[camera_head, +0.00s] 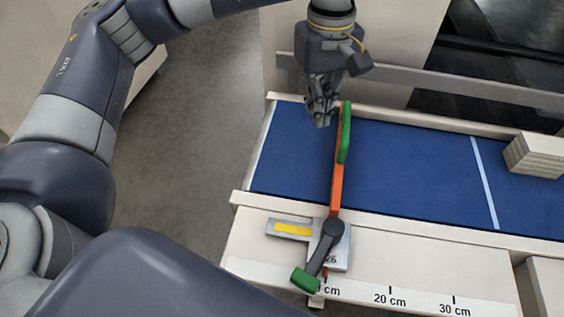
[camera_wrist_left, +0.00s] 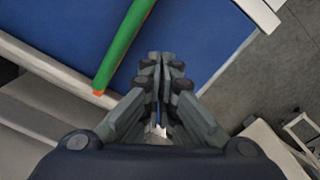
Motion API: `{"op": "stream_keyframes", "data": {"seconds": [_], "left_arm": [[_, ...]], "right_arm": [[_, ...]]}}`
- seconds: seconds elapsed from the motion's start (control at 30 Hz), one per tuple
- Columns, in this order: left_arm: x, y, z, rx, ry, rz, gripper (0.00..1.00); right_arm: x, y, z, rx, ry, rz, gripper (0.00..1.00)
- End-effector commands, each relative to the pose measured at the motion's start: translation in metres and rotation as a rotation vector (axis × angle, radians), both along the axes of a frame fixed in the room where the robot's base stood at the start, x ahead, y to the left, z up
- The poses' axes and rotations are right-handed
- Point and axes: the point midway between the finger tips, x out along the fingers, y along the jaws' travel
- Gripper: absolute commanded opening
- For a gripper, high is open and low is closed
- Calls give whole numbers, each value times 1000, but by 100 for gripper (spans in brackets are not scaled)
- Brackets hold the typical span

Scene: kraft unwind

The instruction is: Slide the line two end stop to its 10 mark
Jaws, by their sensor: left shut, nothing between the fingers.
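The end stop is an orange arm (camera_head: 336,190) with a green pad (camera_head: 345,135), reaching across the blue belt from a metal bracket (camera_head: 341,250). The bracket has a yellow label and a dark lever (camera_head: 323,250) with a green handle (camera_head: 305,280). A red pointer sits near a scale mark (camera_head: 318,291) whose number is hidden by the handle. My left gripper (camera_head: 321,122) is shut and empty, just left of the pad's far part. In the left wrist view, the closed fingertips (camera_wrist_left: 162,58) are beside the green pad (camera_wrist_left: 125,48), apart from it. My right gripper is out of view.
The blue belt (camera_head: 415,165) is clear right of the stop up to a pale cross line (camera_head: 484,180). A pale stacked block (camera_head: 537,155) lies beyond that. The front ledge carries the scale (camera_head: 420,300), with 20 cm and 30 cm marks. A rail (camera_head: 450,88) runs behind.

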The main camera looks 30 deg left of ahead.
Motion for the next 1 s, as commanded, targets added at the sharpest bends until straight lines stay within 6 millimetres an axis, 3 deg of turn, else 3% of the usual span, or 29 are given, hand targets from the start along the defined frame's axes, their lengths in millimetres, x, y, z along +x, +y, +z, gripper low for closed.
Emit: {"op": "stream_keyframes", "data": {"seconds": [0.73,1.0], "left_arm": [[0,0,63,-1,-1,0,0],[0,0,69,1,1,0,0]], "right_arm": [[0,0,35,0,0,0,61],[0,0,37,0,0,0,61]]}}
